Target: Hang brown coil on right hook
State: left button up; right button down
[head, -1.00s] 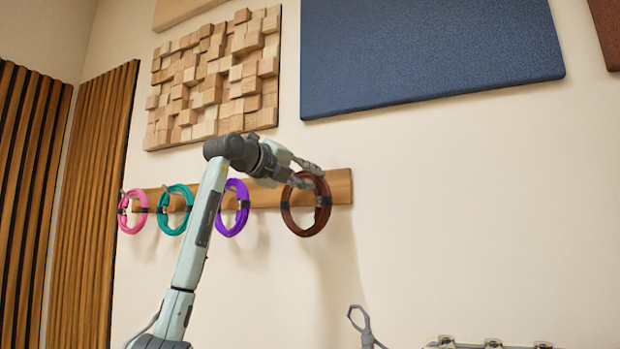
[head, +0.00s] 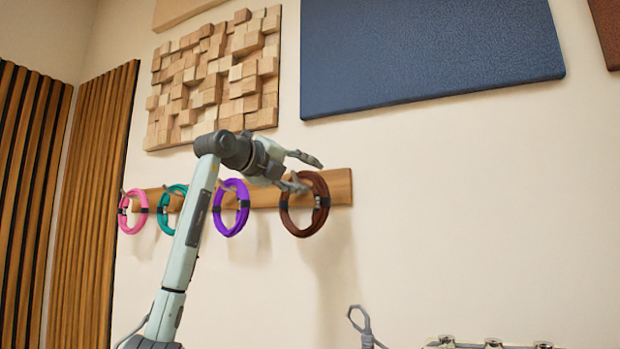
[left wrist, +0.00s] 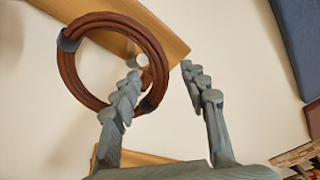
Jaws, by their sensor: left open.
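The brown coil (head: 287,215) is a round bundle with dark ties, hanging at the right end of the wooden rail (head: 341,187). In the left wrist view the brown coil (left wrist: 70,78) encircles a peg-like hook (left wrist: 146,76) with a pale round end. My left gripper (head: 311,175) is open at the coil's upper left in the head view. In the left wrist view the left gripper (left wrist: 161,76) has one finger overlapping the coil's lower right part and the other apart from it. Whether that finger touches the coil I cannot tell.
Pink (head: 123,213), teal (head: 163,215) and purple (head: 243,210) coils hang along the rail to the left. A wood block panel (head: 215,80) and a blue panel (head: 430,55) are above.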

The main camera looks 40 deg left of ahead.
pick_arm(q)
jog(key=s, duration=1)
jog(key=shift+s+d+r, duration=0.15)
jog(key=shift+d+r, duration=0.15)
jog(key=shift+d, duration=0.15)
